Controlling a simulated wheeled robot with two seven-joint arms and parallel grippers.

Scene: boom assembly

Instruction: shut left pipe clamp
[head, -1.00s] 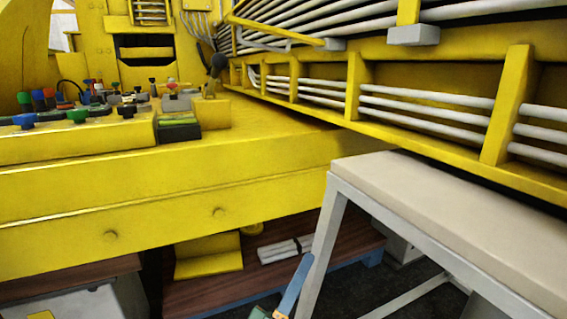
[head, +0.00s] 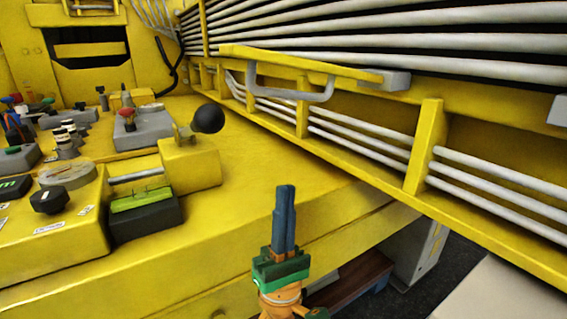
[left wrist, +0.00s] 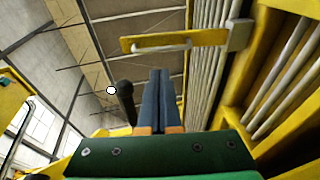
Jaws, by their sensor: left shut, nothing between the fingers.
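The left pipe clamp is a yellow bar (head: 300,60) with a grey U-shaped handle (head: 290,92) and a grey block (head: 387,79) at its right end. It stands out from the long pipes, its left end free. In the left wrist view, the clamp bar (left wrist: 185,37) is above and beyond my fingertips, with its grey block (left wrist: 239,35) at the right. My left gripper (head: 285,190) points up, shut and empty, below the clamp and apart from it. Its blue fingers also show in the left wrist view (left wrist: 163,75). My right gripper is out of view.
A control lever with a black knob (head: 208,118) rises from the yellow console (head: 260,160), left of my gripper. Yellow posts (head: 424,145) and a lower row of grey pipes (head: 480,165) run along the right. Open space lies between gripper and clamp.

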